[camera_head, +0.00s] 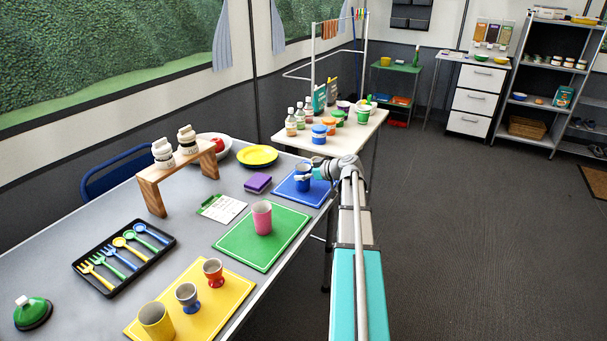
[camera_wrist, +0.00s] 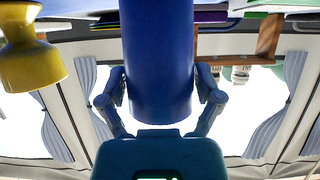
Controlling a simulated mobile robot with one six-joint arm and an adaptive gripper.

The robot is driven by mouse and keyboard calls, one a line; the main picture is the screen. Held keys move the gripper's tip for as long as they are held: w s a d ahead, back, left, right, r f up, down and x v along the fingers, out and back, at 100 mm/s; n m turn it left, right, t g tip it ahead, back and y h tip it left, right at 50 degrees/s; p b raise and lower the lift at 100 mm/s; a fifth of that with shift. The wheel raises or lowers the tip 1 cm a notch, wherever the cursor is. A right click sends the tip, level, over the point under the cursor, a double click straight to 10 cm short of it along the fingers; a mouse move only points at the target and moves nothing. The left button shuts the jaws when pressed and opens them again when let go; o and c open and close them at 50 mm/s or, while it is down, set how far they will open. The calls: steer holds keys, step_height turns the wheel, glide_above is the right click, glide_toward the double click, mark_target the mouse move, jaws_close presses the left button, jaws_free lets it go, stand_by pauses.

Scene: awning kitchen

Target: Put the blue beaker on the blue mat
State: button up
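The blue beaker (camera_head: 302,184) is upright over the blue mat (camera_head: 318,198) at the right edge of the grey table; I cannot tell whether its base touches the mat. In the wrist view, which is upside down, the beaker (camera_wrist: 157,60) fills the middle. My gripper (camera_wrist: 160,85) has a finger against each side of it and looks shut on it. In the head view my gripper (camera_head: 307,178) reaches the beaker from the right and partly covers it.
A pink cup (camera_head: 262,218) stands on a green mat (camera_head: 233,246) nearby. A purple block (camera_head: 258,183) and a yellow plate (camera_head: 257,155) lie close behind. A white table (camera_head: 284,139) with several bottles and cups stands beyond.

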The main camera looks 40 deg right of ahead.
steer(key=shift+o, duration=0.2)
steer(key=shift+r, duration=0.15)
steer(key=shift+r+p, duration=0.1)
steer(key=shift+p, duration=0.2)
steer(key=p+v, duration=0.4)
steer(key=v, duration=0.8)
stand_by(0.8)
